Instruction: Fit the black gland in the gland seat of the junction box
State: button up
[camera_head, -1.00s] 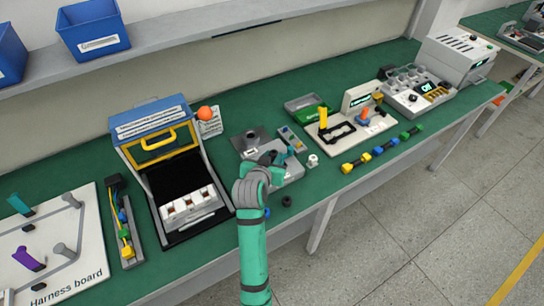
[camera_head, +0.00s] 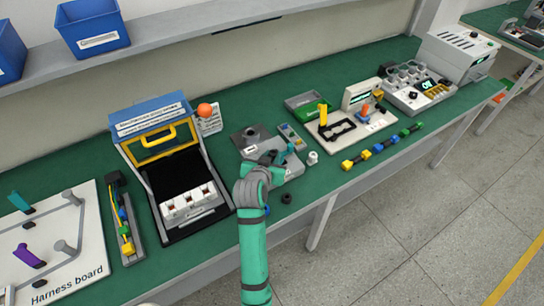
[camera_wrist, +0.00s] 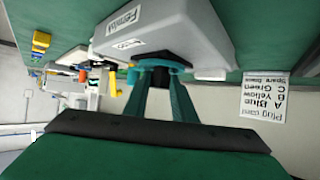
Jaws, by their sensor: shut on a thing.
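The junction box (camera_head: 284,172) is a grey box on the green bench, partly hidden by my wrist. In the wrist view its grey body (camera_wrist: 185,35) fills the upper middle, upside down. My gripper (camera_wrist: 163,68) has its teal fingers shut on a small dark piece, which looks like the black gland (camera_wrist: 160,76). The gland is right at the box's side face. The fingers hide the gland seat, so I cannot tell whether the gland is in it or only against it.
A dark ring (camera_head: 286,198) lies on the bench near the front edge. A small white fitting (camera_head: 313,158) stands right of the box. A black test stand (camera_head: 180,175) is at left. Coloured connectors (camera_head: 378,149) lie along the front edge at right.

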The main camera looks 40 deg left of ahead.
jog(key=o, duration=1.1)
jog(key=v, duration=1.1)
jog(key=shift+f, duration=0.15)
